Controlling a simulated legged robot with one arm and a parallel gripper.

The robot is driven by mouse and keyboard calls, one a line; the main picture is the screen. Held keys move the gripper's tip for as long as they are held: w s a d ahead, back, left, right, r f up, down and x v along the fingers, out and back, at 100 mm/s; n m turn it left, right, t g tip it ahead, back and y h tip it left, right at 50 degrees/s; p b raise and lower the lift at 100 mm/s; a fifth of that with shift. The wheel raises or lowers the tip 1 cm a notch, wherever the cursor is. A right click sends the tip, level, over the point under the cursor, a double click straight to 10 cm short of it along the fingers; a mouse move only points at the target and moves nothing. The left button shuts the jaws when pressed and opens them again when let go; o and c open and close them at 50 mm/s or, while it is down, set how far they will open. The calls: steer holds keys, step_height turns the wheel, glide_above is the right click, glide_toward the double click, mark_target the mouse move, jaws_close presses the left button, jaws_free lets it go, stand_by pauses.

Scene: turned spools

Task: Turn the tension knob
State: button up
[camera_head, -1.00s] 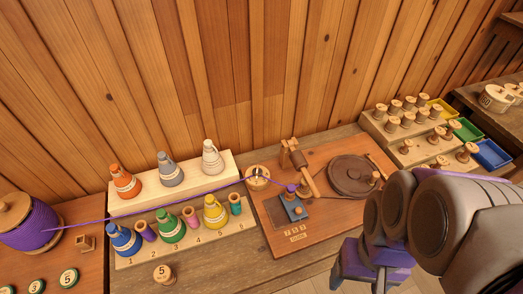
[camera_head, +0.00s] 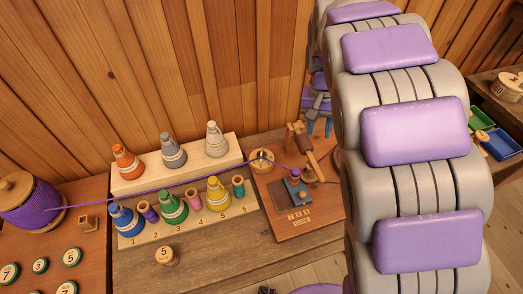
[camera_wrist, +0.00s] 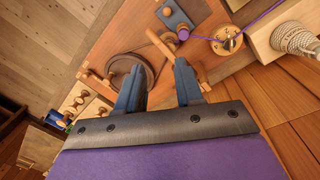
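A wooden winder board (camera_head: 285,228) carries a round pale dial with dark marks (camera_head: 261,160), likely the tension knob, at its back left corner. The dial also shows at the upper right of the wrist view (camera_wrist: 227,40). Purple thread (camera_head: 215,177) runs by it to a small purple bobbin (camera_head: 295,173) on a blue block (camera_head: 298,188). My gripper (camera_head: 319,126) is above the back of the board, right of the dial. In the wrist view its two blue fingers (camera_wrist: 158,66) are apart with nothing between them. A wooden handled part (camera_wrist: 160,46) shows beyond the fingertips.
A large purple spool (camera_head: 35,205) stands at the left. Several colored thread cones stand on a stepped rack (camera_head: 195,176). A wooden wall rises behind. My arm hides the board's right side. A dark round wheel (camera_wrist: 130,78) shows in the wrist view.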

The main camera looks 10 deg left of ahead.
steer(key=w+a+f, duration=0.5)
steer(key=w+a, duration=0.2)
steer(key=a, duration=0.1)
steer(key=n+y+b, duration=0.1)
steer(key=n, duration=0.1)
glide_toward(261, 152)
steer(key=f+b, duration=0.1)
steer(key=f, duration=0.2)
steer(key=f+b, duration=0.1)
steer(key=f, duration=0.2)
steer(key=f+b, duration=0.1)
steer(key=f, duration=0.1)
steer(key=shift+s+d+f, duration=0.1)
steer(key=shift+s+f, duration=0.15)
steer(key=shift+f, duration=0.15)
jaws_close()
